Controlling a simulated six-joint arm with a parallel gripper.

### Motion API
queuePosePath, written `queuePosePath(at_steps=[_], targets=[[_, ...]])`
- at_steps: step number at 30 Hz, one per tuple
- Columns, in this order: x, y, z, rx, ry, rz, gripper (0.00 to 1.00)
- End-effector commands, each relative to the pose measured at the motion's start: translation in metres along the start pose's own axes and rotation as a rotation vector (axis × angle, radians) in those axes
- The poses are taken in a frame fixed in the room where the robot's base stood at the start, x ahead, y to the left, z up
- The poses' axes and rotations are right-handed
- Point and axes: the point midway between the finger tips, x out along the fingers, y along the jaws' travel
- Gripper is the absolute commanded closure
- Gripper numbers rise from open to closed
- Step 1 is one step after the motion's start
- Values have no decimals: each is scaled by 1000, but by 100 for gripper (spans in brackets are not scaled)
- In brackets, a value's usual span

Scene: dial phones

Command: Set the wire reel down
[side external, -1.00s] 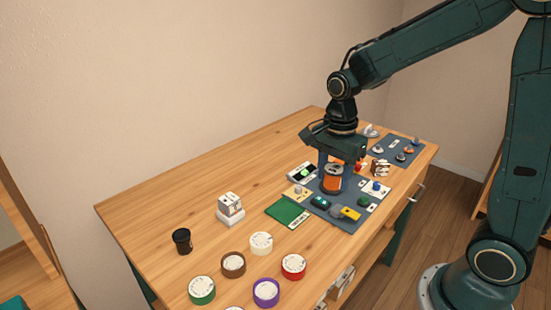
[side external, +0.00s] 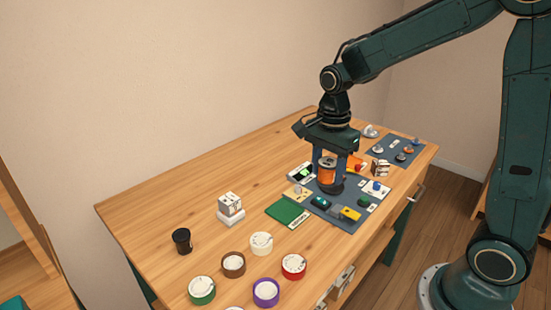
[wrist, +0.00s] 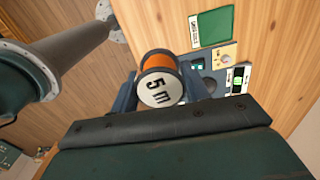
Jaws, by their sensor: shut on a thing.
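The wire reel (side external: 327,175) is an orange spool with dark flanges. It is upright between the fingers of my gripper (side external: 329,170), over the grey mat (side external: 351,220) on the table. In the wrist view the reel (wrist: 158,82) shows its white end face marked "5 m", and the fingers of my gripper (wrist: 163,94) stand on either side of it. My gripper is shut on the reel. I cannot tell whether the reel's lower end touches anything.
The mat holds a yellow item (side external: 350,214), a dark green item (side external: 320,202) and a knob panel (side external: 297,193). A green pad (side external: 287,211) lies to the left. The table's back left is clear.

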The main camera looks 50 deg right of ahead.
Motion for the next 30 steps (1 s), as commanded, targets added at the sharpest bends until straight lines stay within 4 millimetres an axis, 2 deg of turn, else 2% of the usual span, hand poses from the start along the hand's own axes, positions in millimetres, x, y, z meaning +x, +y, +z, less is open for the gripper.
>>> queuePosePath(at_steps=[18, 30], targets=[[-17, -112, -11, 42, 0, -2, 79], [-19, -178, -20, 72, 0, -2, 79]])
